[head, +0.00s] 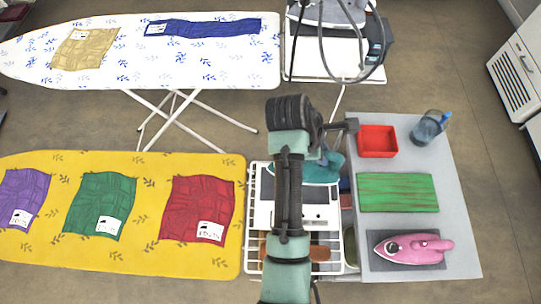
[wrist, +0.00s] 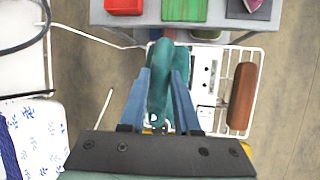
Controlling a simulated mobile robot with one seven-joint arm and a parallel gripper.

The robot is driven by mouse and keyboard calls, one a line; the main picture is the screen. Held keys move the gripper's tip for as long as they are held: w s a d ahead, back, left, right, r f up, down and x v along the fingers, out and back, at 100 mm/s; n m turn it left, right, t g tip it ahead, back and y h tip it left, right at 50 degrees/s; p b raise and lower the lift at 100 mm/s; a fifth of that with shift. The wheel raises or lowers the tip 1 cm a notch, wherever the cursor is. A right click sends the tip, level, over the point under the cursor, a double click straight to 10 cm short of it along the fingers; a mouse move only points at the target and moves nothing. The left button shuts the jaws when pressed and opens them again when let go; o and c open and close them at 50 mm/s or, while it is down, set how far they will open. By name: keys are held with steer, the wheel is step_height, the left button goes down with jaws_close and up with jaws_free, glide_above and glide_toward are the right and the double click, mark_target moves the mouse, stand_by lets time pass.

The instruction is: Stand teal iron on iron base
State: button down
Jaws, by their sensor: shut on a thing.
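The teal iron (wrist: 160,85) is between the two blue fingers of my gripper (wrist: 165,60) in the wrist view, and the gripper is shut on it. In the head view the teal iron (head: 322,173) shows beside my arm, over or at the far end of the white wire rack (head: 335,250). This rack, at the right end of the yellow ironing board, looks like the iron base. It also shows in the wrist view (wrist: 262,62), right of the iron, with a pale slotted panel. My arm hides part of the rack, and I cannot tell if the iron touches it.
A brown wooden piece (wrist: 242,96) lies on the rack. The grey table (head: 458,205) at right holds a red tray (head: 377,141), a green board (head: 397,192), a pink iron (head: 410,248) and a blue jug (head: 428,128). The yellow board (head: 145,255) bears folded cloths.

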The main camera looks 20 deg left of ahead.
mark_target(311, 169)
steer(key=shift+s+a+f, duration=0.1)
steer(key=shift+a, duration=0.15)
step_height(311, 169, down, 10)
steer(key=shift+r+p, duration=0.15)
steer(key=shift+p, duration=0.2)
steer(key=c, duration=0.6)
jaws_free()
